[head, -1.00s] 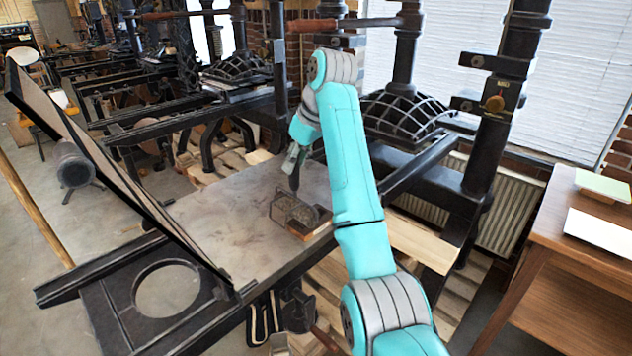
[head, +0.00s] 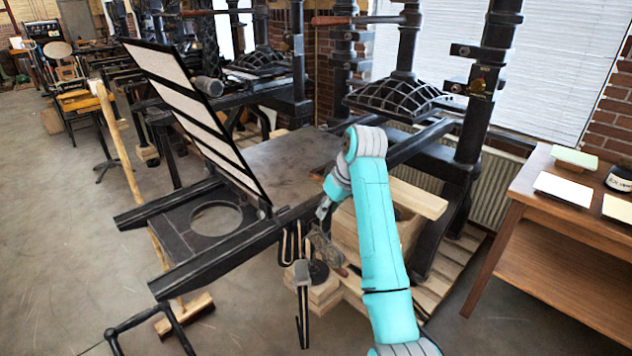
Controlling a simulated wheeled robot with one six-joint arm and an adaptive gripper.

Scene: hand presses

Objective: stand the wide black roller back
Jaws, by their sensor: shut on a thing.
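My gripper (head: 324,208) is at the end of the turquoise arm, pointing down beside the near edge of the press bed. It is shut on the wide black roller (head: 325,243), which hangs just below the fingers. The roller looks small and dark, and its outline partly merges with the dark press parts behind and below it. I cannot tell whether it touches them. The press bed (head: 275,160) is a flat grey-brown plate, and its visible part is bare.
The raised frame (head: 190,105) stands tilted at the left of the bed. Black press columns stand behind my arm.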

